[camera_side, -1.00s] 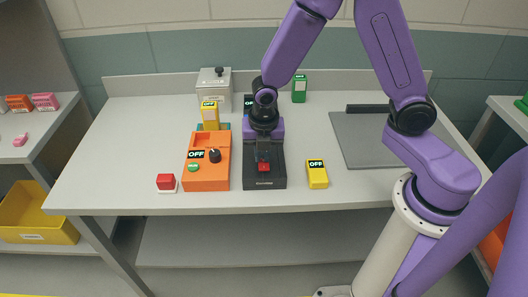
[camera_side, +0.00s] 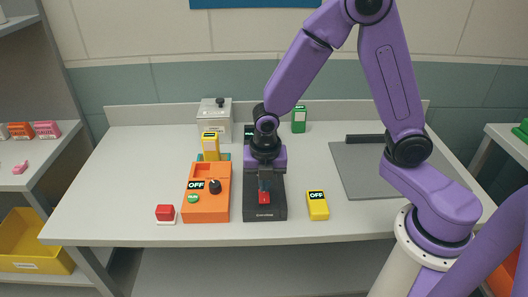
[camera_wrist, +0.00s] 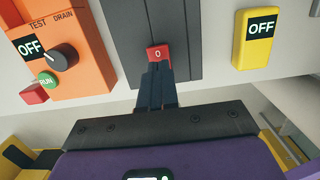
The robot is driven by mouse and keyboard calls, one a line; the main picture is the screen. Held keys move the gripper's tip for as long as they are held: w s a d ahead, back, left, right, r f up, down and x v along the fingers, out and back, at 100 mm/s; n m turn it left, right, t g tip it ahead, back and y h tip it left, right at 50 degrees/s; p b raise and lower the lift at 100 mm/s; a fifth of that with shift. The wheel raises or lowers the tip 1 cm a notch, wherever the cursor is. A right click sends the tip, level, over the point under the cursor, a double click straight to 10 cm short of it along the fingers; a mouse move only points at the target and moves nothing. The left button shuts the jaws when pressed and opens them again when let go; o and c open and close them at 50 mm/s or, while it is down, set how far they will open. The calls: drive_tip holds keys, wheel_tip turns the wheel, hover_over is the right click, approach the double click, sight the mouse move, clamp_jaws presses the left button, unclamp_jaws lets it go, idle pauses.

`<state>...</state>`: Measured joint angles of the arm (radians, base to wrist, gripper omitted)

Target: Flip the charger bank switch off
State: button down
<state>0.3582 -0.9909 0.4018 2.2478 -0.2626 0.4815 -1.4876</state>
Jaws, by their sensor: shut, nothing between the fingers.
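A dark box with a red switch stands on the table, and I take it for the charger bank (camera_side: 250,212). The red switch (camera_side: 264,197) is near the box's front. In the wrist view the switch (camera_wrist: 157,53) shows a white "0". My gripper (camera_side: 264,183) is right at the switch, pointing down, with its fingers together and empty. In the wrist view the fingertips (camera_wrist: 158,68) lie at the switch's lower edge and overlap it in the picture. I cannot tell whether they press on it. The fingers hide part of the box.
Left of the box is an orange unit (camera_side: 207,207) with a black knob, a green RUN button and an OFF label. A yellow OFF block (camera_side: 317,205) is close on the right. A red block (camera_side: 165,212) lies further left. A grey mat (camera_side: 375,175) is at the right.

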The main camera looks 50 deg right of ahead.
sight(263, 198)
wheel_tip(263, 198, up, 12)
drive_tip(key=shift+s+a, duration=0.2)
drive_tip(key=shift+a, duration=0.15)
drive_tip(key=shift+w, duration=0.1)
idle(0.6)
idle(0.3)
drive_tip(key=f, duration=0.9)
drive_tip(key=w+d+f, duration=0.1)
drive_tip(key=f, duration=0.3)
drive_tip(key=shift+w+f, duration=0.1)
drive_tip(key=shift+f, duration=0.3)
